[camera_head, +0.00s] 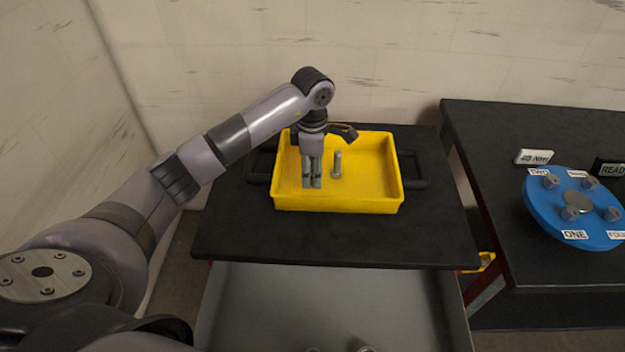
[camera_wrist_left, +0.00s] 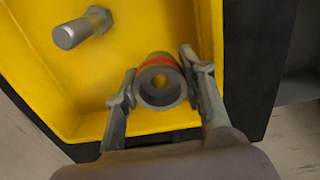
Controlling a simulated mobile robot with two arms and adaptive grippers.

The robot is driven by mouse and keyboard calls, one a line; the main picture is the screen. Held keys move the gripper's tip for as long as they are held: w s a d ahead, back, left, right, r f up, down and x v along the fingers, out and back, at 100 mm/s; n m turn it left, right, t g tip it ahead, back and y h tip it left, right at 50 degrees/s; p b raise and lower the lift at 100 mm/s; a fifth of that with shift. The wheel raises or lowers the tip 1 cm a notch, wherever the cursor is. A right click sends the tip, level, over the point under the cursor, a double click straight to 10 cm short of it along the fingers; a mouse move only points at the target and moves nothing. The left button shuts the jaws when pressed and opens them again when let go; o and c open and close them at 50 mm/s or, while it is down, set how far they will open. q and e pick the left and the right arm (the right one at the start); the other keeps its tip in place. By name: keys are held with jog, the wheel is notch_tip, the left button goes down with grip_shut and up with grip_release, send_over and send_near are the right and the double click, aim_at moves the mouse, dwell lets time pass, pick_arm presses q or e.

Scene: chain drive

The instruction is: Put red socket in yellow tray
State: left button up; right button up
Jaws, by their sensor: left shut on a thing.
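The yellow tray (camera_head: 340,201) sits on a black cart top. My left gripper (camera_head: 312,184) points down inside the tray's outline, over its left half. In the left wrist view the gripper (camera_wrist_left: 160,95) is shut on the red socket (camera_wrist_left: 160,82), a grey ring-shaped piece with a red band. The socket is between the two fingertips with the yellow tray floor (camera_wrist_left: 120,75) behind it. I cannot tell whether it touches the floor. In the head view the fingers hide the socket. My right gripper is not in view.
To the right, a black table (camera_head: 500,140) holds a blue disc (camera_head: 545,215) with bolts and labels. The tray's right half is clear.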

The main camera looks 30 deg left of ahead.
aim_at(313, 192)
pick_arm(q)
notch_tip(313, 192, down, 4)
jog(key=shift+f+p, duration=0.1)
jog(key=shift+p, duration=0.25)
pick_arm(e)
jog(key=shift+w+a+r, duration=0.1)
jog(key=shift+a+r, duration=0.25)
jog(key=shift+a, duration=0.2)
pick_arm(q)
jog(key=shift+f, duration=0.1)
jog(key=shift+f, duration=0.15)
jog(key=o, duration=1.2)
jog(key=shift+o, duration=0.2)
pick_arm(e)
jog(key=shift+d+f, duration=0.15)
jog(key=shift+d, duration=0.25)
